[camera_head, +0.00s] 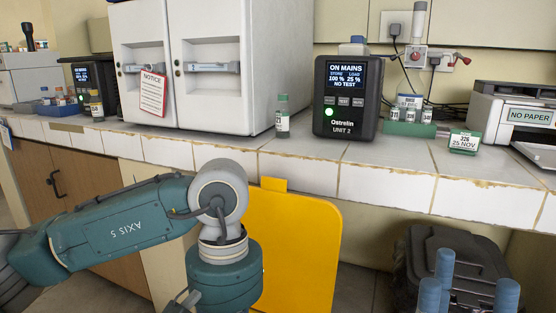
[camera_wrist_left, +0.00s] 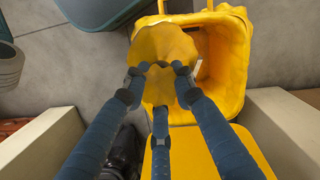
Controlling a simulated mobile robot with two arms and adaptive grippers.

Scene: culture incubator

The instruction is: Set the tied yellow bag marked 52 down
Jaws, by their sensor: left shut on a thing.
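The yellow bag (camera_wrist_left: 165,48) shows in the left wrist view, bunched under the fingertips. My left gripper (camera_wrist_left: 158,75) is shut on it, with its three blue fingers close together. No number can be read on the bag; a small pale patch shows beside it. The bag hangs over or in front of the open yellow bin (camera_wrist_left: 243,62), overlapping its left side; I cannot tell whether it touches. In the head view the bag and the left fingers are out of sight. My right gripper (camera_head: 470,285) shows at the bottom right, fingers upward, apart and empty.
The bin's raised yellow lid (camera_head: 300,245) stands before the tiled counter (camera_head: 385,185). A dark lidded container (camera_head: 455,255) is on the floor behind my right fingers.

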